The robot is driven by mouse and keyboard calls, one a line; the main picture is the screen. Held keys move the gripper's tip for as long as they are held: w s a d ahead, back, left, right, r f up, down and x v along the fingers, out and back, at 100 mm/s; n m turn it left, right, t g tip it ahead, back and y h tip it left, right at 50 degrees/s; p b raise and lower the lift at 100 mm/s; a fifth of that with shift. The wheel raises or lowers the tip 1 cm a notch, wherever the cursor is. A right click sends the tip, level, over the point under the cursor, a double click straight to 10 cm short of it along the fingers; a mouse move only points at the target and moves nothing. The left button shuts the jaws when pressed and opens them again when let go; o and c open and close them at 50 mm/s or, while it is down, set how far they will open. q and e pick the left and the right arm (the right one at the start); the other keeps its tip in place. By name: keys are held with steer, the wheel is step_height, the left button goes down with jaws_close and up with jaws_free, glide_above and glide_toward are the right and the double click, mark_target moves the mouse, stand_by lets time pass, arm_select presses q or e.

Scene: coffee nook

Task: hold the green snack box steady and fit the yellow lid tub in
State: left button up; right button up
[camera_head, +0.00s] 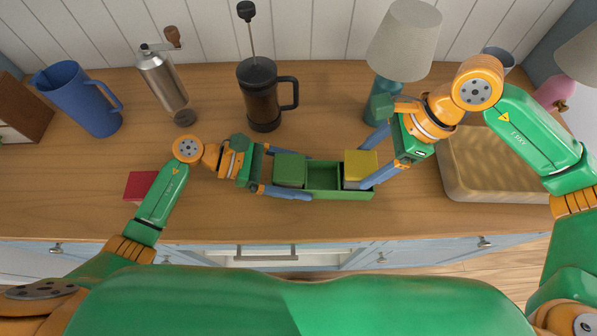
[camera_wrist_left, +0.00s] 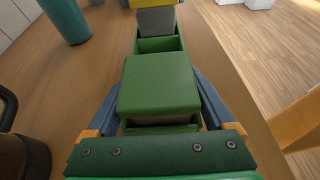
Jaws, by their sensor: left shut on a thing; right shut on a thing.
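The green snack box (camera_head: 323,193) is a long divided tray on the counter, and it also shows in the left wrist view (camera_wrist_left: 157,45). My left gripper (camera_head: 299,174) is shut on its left end, one blue finger along each long side. A green-lid tub (camera_head: 289,168) sits in that end, between the fingers. The middle of the box is empty. The yellow lid tub (camera_head: 361,164), with a grey body, is at the right end of the box. My right gripper (camera_head: 375,160) is shut on it. I cannot tell how deep the tub sits in its compartment.
A French press (camera_head: 262,100), a grinder (camera_head: 163,82) and a blue jug (camera_head: 82,98) stand behind and left. A lamp (camera_head: 404,45) stands behind my right gripper. A wooden tray (camera_head: 480,196) lies right, a red box (camera_head: 139,184) left. The counter's front edge is close to the snack box.

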steer(key=shift+f, duration=1.2)
steer(key=o, duration=1.3)
steer(key=shift+o, duration=0.2)
steer(key=shift+r, duration=0.1)
arm_select(q)
steer(key=o, duration=1.2)
steer(key=shift+c, duration=0.2)
arm_select(e)
steer(key=v, duration=1.1)
steer(key=shift+d+r, duration=0.25)
steer(key=shift+r, duration=0.1)
